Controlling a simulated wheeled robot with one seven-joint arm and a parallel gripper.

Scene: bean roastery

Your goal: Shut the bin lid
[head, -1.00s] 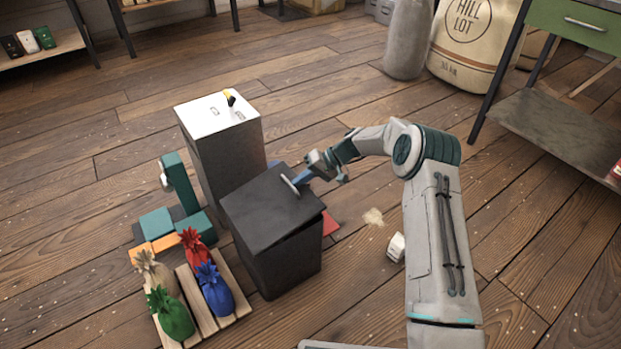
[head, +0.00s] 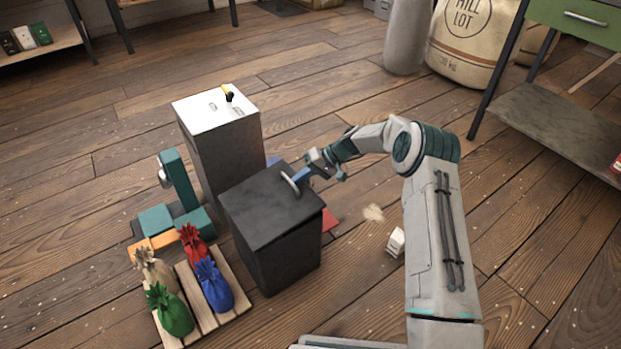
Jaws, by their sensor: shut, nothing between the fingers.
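The dark grey bin (head: 283,262) stands on the floor near the middle of the head view. Its flat lid (head: 262,213) lies over the top and looks level with the rim, with no clear gap showing. A light bar handle (head: 290,184) sits near the lid's far right edge. My gripper (head: 298,178) is shut and empty, its fingertips at or just beside the handle; I cannot tell whether they touch it.
A white-topped dark cabinet (head: 216,106) stands behind the bin. A small pallet (head: 205,318) with several coloured sacks and a teal machine (head: 178,185) are on the left. A small white box (head: 396,241) lies on the floor to the right, where the boards are mostly clear.

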